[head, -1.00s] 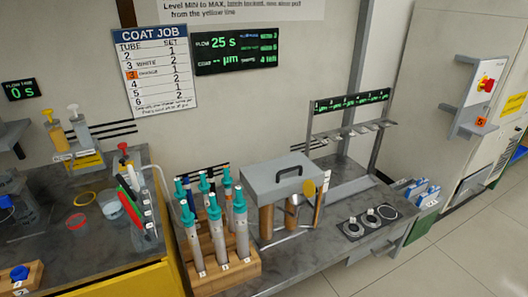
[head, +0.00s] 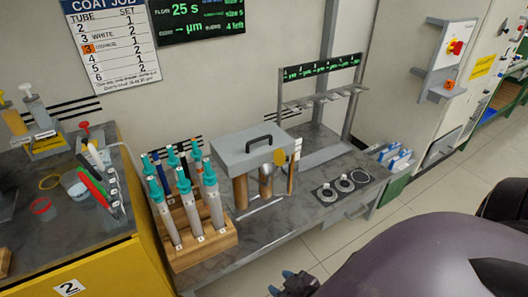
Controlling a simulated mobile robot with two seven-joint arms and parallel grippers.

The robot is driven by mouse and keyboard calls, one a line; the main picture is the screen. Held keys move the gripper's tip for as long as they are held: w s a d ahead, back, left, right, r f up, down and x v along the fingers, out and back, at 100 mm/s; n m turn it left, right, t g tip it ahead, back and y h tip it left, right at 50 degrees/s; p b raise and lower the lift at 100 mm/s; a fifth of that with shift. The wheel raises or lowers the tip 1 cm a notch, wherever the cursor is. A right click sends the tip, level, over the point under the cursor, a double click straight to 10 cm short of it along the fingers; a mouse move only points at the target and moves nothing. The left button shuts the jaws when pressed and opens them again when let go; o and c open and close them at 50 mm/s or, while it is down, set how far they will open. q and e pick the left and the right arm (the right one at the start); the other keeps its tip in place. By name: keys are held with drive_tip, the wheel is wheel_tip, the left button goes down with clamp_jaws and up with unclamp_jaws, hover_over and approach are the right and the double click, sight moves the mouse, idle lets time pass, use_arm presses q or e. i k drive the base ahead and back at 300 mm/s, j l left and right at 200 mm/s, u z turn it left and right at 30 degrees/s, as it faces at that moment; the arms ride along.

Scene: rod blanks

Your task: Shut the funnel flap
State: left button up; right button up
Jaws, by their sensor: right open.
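A metal funnel-like cup (head: 265,181) stands on the grey bench, under the front edge of a grey box with a black handle (head: 255,150). A round yellow disc (head: 280,157), which looks like the flap, stands raised at the cup's upper right, on edge rather than lying over the mouth. The box's edge hides part of the cup's mouth. My right gripper (head: 284,283) is at the bottom edge, in front of the bench and well apart from the flap. It is open, small and partly cut off, with nothing visible in it. My left gripper is out of view.
A wooden rack (head: 195,240) with several teal-capped tubes stands left of the box. A plate with round dials (head: 343,185) lies to the right. A slotted stand (head: 322,95) rises behind. Floor (head: 335,243) is clear in front.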

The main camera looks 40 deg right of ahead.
sight(279, 157)
drive_tip(key=k+l+u, duration=0.15)
drive_tip(key=l, duration=0.3)
drive_tip(key=k+l+u, duration=0.1)
drive_tip(key=l, duration=0.3)
drive_tip(key=k+l+u, duration=0.15)
drive_tip(key=l, duration=0.25)
drive_tip(key=k+l+u, duration=0.15)
drive_tip(key=l, duration=0.25)
drive_tip(key=k+l, duration=0.2)
drive_tip(key=l, duration=0.2)
drive_tip(key=k+l, duration=0.15)
drive_tip(key=l, duration=0.25)
drive_tip(key=k+l, duration=0.2)
drive_tip(key=l, duration=0.2)
drive_tip(key=k+l, duration=0.15)
drive_tip(key=l, duration=0.2)
drive_tip(key=k+l, duration=0.2)
drive_tip(key=l, duration=0.2)
drive_tip(key=k+l+u, duration=0.1)
drive_tip(key=l, duration=0.3)
drive_tip(key=i+j, duration=0.2)
drive_tip(key=i+j+u, duration=0.1)
drive_tip(key=j, duration=0.35)
drive_tip(key=i, duration=0.05)
